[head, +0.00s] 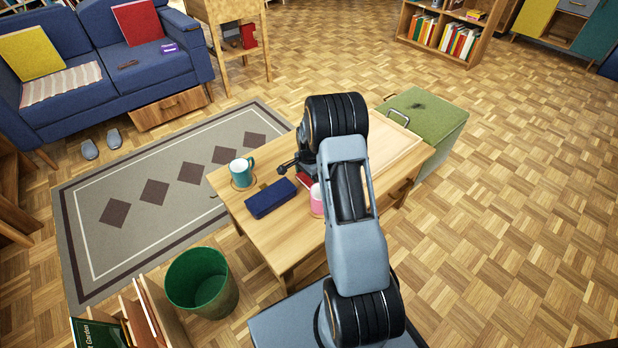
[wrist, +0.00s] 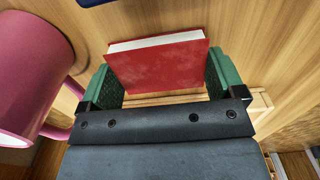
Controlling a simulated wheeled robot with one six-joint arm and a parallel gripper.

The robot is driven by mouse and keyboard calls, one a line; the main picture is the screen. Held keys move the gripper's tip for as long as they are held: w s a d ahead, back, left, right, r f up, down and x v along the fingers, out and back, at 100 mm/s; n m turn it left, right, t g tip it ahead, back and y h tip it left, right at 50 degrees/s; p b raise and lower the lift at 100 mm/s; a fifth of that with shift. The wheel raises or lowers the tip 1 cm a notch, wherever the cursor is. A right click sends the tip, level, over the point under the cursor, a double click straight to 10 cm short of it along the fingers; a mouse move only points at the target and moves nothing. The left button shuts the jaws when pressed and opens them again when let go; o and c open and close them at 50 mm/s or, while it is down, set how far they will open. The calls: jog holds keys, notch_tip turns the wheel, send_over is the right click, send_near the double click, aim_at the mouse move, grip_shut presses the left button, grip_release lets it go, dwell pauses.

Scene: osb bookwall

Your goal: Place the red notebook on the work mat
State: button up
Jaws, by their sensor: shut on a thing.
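The red notebook (wrist: 160,65) is between the two green fingers of my gripper (wrist: 164,82) in the wrist view. My gripper is shut on it, with its white page edge facing away from the palm. In the head view a small part of the red notebook (head: 304,180) shows beside my arm, over the wooden table (head: 290,235). My arm hides most of the gripper there. I cannot tell for sure whether the notebook touches the tabletop. A pale flat panel (head: 397,150) lies at the table's right end; I cannot tell whether it is the work mat.
A pink mug (head: 316,197) stands close to the gripper, at the left in the wrist view (wrist: 30,75). A blue case (head: 270,198) and a teal mug (head: 241,172) are on the table's left part. A green-topped box (head: 425,112) stands beyond its right end.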

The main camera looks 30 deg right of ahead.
jog(key=shift+f, duration=0.1)
jog(key=o, duration=0.7)
jog(key=shift+c, duration=0.2)
